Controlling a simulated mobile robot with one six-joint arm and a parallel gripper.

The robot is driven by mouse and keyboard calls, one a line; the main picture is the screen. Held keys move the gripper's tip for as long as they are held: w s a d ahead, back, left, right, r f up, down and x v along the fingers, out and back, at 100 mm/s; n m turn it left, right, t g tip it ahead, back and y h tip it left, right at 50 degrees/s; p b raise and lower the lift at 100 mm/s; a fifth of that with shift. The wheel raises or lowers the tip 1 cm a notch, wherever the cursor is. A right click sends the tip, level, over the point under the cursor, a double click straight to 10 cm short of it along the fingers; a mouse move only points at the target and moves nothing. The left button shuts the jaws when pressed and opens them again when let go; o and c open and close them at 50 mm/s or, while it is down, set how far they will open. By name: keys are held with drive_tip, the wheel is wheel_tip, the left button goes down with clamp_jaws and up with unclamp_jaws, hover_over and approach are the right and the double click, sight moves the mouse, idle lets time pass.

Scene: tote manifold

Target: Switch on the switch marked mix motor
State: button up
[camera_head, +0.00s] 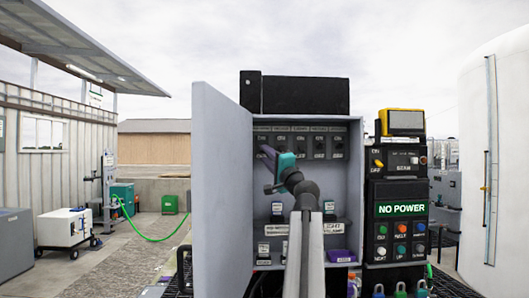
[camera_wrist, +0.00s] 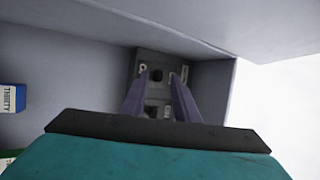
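The grey cabinet (camera_head: 222,200) stands open in the head view. A row of dark switches (camera_head: 319,145) runs along its upper part; their small labels are too blurred to read, so I cannot tell which is mix motor. My gripper (camera_head: 266,152), teal with purple fingers, reaches up to the left end of this row and hides part of it. In the wrist view, my gripper's fingers (camera_wrist: 158,95) are apart. A dark switch plate (camera_wrist: 150,64) with a black knob (camera_wrist: 157,75) lies beyond the fingertips, in a corner. I cannot tell whether the fingers touch it.
The open cabinet door stands close at the left. Lower switches with white labels (camera_head: 277,217) sit beneath my arm. A black panel reading NO POWER (camera_head: 402,209) and a yellow device (camera_head: 402,122) stand right of the cabinet. A blue label (camera_wrist: 13,98) shows in the wrist view.

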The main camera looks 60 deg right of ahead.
drive_tip(key=shift+x, duration=1)
clamp_jaws()
drive_tip(key=shift+a+f, duration=0.1)
drive_tip(key=shift+a, duration=0.1)
drive_tip(key=shift+s+d+r+p, duration=0.1)
drive_tip(key=shift+r+p, duration=0.15)
drive_tip(key=shift+p, duration=0.2)
